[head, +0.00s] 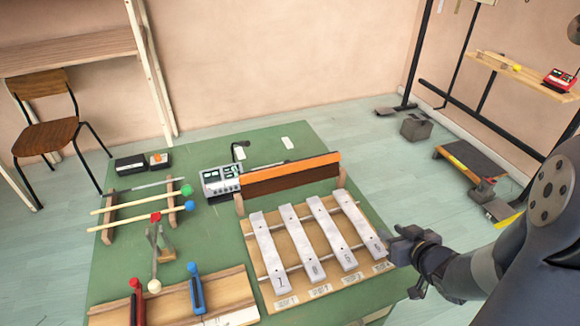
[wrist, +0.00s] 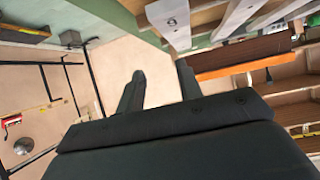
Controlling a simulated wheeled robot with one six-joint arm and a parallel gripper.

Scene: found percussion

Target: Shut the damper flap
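The damper flap (head: 290,175) is a long board with an orange upper strip and a dark brown lower face. It stands raised behind the row of metal bars, between two wooden end posts. In the wrist view the flap (wrist: 245,52) shows at upper right, beyond the fingers. My gripper (head: 397,243) is at the right side of the bar instrument, near the front end of the rightmost bar and apart from the flap. In the wrist view my gripper (wrist: 160,82) has two dark fingers spread with nothing between them.
Four numbered metal bars (head: 293,240) lie on a wooden frame in front of the flap. A grey device (head: 220,180) stands at the flap's left end. Mallets (head: 140,208) and red and blue levers (head: 196,290) are farther left.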

